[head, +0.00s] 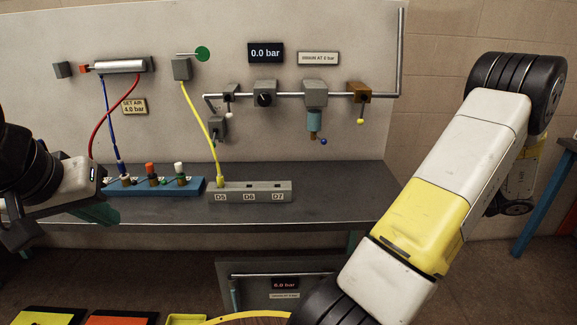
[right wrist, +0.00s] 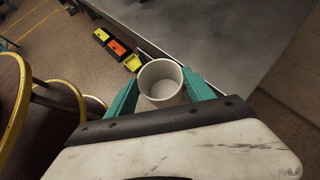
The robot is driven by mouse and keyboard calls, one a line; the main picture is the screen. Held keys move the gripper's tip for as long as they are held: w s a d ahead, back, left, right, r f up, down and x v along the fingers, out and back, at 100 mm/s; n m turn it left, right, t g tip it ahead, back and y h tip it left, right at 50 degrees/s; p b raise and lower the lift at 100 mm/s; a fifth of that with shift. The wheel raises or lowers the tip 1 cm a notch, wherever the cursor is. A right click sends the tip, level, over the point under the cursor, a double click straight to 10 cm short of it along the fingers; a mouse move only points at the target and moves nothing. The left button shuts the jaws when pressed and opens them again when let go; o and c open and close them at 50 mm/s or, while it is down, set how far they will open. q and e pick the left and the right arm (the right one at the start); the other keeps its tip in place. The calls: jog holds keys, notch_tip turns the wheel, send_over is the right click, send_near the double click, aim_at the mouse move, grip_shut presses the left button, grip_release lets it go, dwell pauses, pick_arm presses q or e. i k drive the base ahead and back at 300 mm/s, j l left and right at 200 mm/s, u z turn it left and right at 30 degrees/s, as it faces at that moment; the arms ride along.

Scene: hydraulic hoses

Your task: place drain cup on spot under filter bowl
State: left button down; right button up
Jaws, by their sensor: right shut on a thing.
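The white drain cup (right wrist: 161,84) shows in the right wrist view, its open top towards the camera and its inside empty. My right gripper (right wrist: 160,92) is shut on it, with a teal finger on each side. The cup is by the edge of the grey bench; its height above it is unclear. The filter bowl (head: 314,121) is blue and hangs under the grey filter body on the pipe in the head view. No marked spot can be made out on the bench below it. My left gripper (head: 97,211) is at the bench's left; its finger gap is hidden.
The grey bench (head: 335,190) is bare below the filter bowl. A blue block (head: 150,187) with fittings and a grey block (head: 250,192) labelled D5, D6, D7 stand to the left. A yellow hose (head: 195,110) hangs down to the grey block. My right arm covers the bench's right end.

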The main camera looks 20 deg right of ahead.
aim_at(311, 174)
jog(key=i, duration=0.95)
